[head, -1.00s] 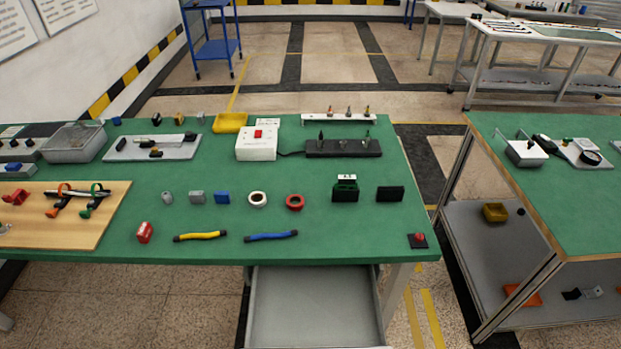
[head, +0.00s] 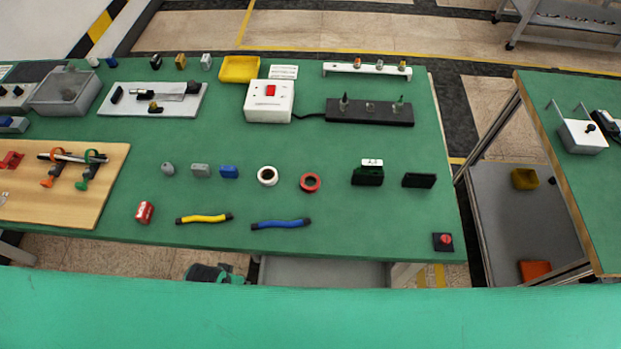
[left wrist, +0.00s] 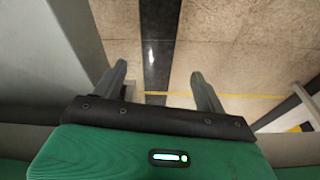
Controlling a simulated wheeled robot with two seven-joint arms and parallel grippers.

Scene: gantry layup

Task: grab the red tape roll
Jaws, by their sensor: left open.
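The red tape roll (head: 310,183) lies flat on the green table top, right of the white tape roll (head: 267,176) and above the blue-handled tool (head: 281,224). Nothing touches it. My left gripper (left wrist: 158,80) shows in the left wrist view with its two fingers spread apart and nothing between them. It points at the tiled floor, and the tape roll is not in that view. In the head view, a dark and green part shows below the table's front edge; I cannot tell if it is the gripper. My right gripper is not in view.
The green table (head: 350,237) also holds a yellow-handled tool (head: 204,218), dark blocks (head: 367,176), a white switch box (head: 269,102) and a wooden board (head: 95,200). An open drawer (head: 320,271) juts out below the front edge. A green band covers the bottom of the head view.

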